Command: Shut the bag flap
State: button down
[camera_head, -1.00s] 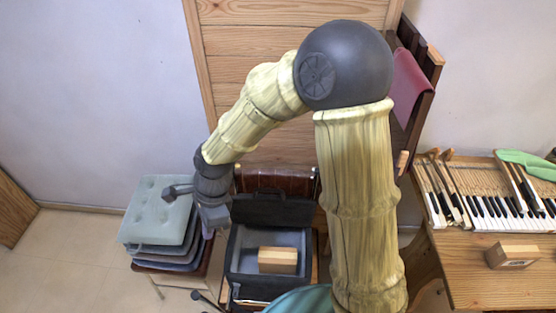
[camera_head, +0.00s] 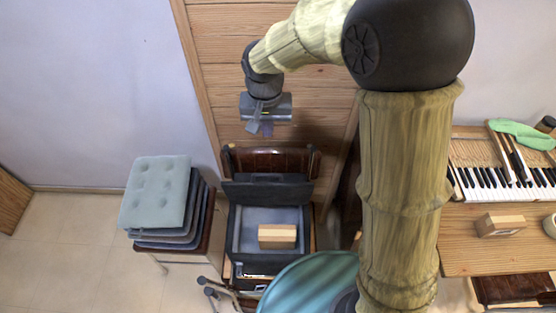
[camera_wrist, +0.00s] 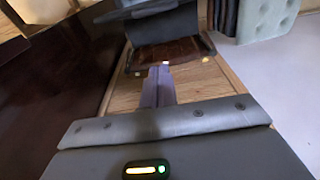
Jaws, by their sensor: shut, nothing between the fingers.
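The dark grey bag (camera_head: 234,240) sits open on a chair, with a wooden block (camera_head: 277,236) inside. Its flap (camera_head: 267,191) stands raised at the back, near the brown chair back. My gripper (camera_head: 262,128) is shut and empty, pointing down above and behind the flap, apart from it. In the wrist view my closed fingers (camera_wrist: 158,86) are in the middle, and the dark flap (camera_wrist: 165,24) shows beyond the brown chair back (camera_wrist: 170,54). The bag's inside is hidden there.
A stack of cushions (camera_head: 158,194) stands left of the bag. A wooden panel (camera_head: 225,75) rises behind my gripper. A table with piano keys (camera_head: 505,184) and another wooden block (camera_head: 500,225) is at the right.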

notch_tip(320, 180, down, 11)
jog(key=s+p, duration=0.2)
jog(key=p, duration=0.2)
jog(key=shift+s+f, duration=0.2)
jog(key=shift+s, duration=0.05)
dwell(0.4)
jog(key=shift+w+d+f, duration=0.1)
jog(key=shift+w+d, duration=0.05)
jog(key=shift+d, duration=0.1)
